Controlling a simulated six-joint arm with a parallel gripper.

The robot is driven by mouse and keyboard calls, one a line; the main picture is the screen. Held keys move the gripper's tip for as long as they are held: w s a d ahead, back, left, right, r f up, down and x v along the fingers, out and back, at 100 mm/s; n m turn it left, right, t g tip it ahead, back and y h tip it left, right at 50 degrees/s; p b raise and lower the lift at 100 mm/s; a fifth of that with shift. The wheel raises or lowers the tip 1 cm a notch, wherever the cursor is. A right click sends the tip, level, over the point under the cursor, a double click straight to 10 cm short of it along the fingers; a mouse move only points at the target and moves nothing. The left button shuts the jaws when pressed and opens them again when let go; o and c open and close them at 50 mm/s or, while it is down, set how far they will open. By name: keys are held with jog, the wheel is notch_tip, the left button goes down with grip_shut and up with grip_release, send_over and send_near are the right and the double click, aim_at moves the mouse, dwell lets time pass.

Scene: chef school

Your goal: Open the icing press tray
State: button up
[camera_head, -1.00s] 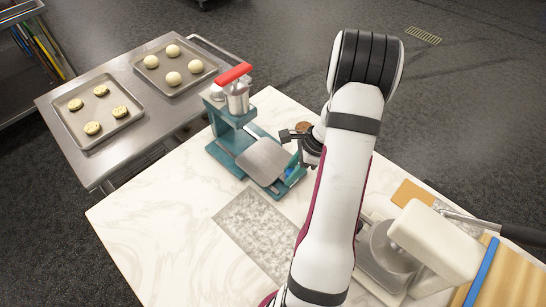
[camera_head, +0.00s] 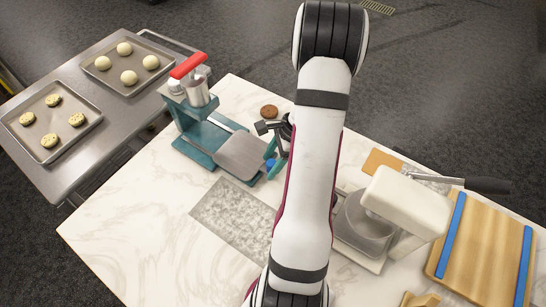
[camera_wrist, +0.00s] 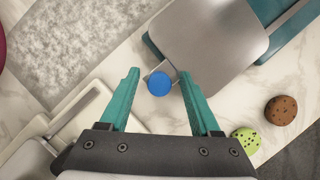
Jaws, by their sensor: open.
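The icing press (camera_head: 208,130) is a teal frame with a metal cylinder and a red handle (camera_head: 187,65), standing on the marble table left of my arm. Its grey metal tray (camera_head: 243,154) sits at the near end of the base. In the wrist view the tray (camera_wrist: 212,38) is at the top, with a blue round knob (camera_wrist: 159,83) on a small metal bracket at its edge. My gripper (camera_wrist: 162,85) is open, its two teal fingers on either side of the blue knob in the picture. In the head view my gripper (camera_head: 276,150) is beside the tray; contact is unclear.
A dark cookie (camera_head: 269,111) lies behind my gripper. The wrist view also shows a green cookie (camera_wrist: 246,140). A grey speckled mat (camera_head: 236,218) lies in front of the press. A white mixer (camera_head: 407,203) and a wooden board (camera_head: 484,245) stand right of my arm.

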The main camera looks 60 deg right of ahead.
jog(key=v, duration=1.5)
jog(key=shift+r, duration=0.4)
jog(key=shift+s+d, duration=0.1)
jog(key=w+a+r+n+g, duration=0.1)
jog(key=w+a+r+n, duration=0.15)
jog(key=a, duration=0.45)
jog(key=w+a+r+n+g, duration=0.1)
jog(key=a+n, duration=0.3)
jog(key=a, duration=0.3)
jog(key=w+a+r+n, duration=0.2)
jog(key=a+n, duration=0.2)
jog(key=a, duration=0.3)
jog(key=s+a+f+n+g+h, duration=0.1)
jog(key=s+a+f+n, duration=0.1)
jog(key=s+a+n, duration=0.8)
jog(key=a+n, duration=0.1)
jog(key=a, duration=0.2)
jog(key=shift+a, duration=0.35)
